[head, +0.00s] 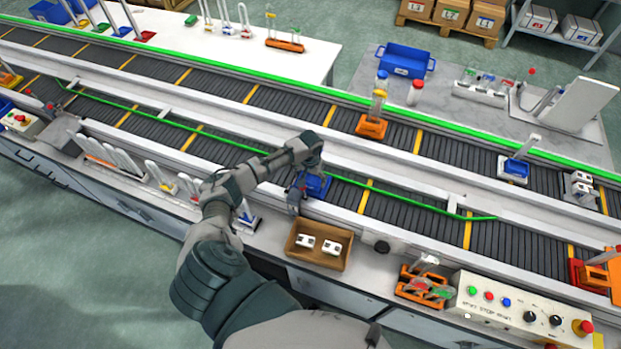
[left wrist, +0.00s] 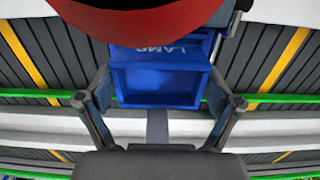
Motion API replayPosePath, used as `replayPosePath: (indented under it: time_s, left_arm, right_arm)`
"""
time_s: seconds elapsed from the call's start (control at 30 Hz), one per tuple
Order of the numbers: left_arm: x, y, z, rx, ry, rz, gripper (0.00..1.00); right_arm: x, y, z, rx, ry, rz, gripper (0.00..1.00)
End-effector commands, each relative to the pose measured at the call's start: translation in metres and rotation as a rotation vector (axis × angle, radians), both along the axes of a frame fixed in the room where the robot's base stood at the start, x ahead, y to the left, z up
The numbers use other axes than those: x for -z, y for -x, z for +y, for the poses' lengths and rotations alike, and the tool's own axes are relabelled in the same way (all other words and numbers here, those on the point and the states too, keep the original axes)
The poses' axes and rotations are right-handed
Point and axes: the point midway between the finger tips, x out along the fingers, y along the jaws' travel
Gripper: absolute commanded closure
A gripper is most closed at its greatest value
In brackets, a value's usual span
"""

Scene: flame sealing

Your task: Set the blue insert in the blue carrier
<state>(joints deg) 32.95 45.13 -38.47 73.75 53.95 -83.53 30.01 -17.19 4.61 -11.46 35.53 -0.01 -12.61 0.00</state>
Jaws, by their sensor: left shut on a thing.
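My left gripper (head: 298,194) is over the near conveyor and is shut on a blue box-shaped piece (head: 316,186). In the left wrist view, the fingers of the gripper (left wrist: 160,98) stand on both sides of this blue piece (left wrist: 160,82), which is lettered "LAMP" and has a recessed face. I cannot tell whether it is the insert or a carrier, nor whether it touches the belt. A blue-based holder with a pale upright part (head: 513,169) sits on the far conveyor at the right. My right gripper is not in view.
A brown tray (head: 292,246) with two white pieces stands on the near bench. A control panel (head: 520,312) is at the lower right. Green rails (head: 395,203) run along the conveyors. An orange holder (head: 371,127) is on the far belt. A large red rounded thing (left wrist: 150,18) fills the top of the wrist view.

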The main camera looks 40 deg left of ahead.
Motion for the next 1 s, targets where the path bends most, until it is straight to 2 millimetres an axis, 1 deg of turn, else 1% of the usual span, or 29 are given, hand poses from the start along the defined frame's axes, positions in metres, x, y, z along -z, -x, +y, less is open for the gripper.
replayPosePath:
  time_s: [0.63,1.0]
  left_arm:
    - [0.0068,-0.0002,-0.0001,0.000,0.000,0.000,0.76]
    - [0.0054,-0.0006,0.0001,0.000,0.001,0.001,0.76]
  right_arm:
    - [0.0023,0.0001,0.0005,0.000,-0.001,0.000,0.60]
    - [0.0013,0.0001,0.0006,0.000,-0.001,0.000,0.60]
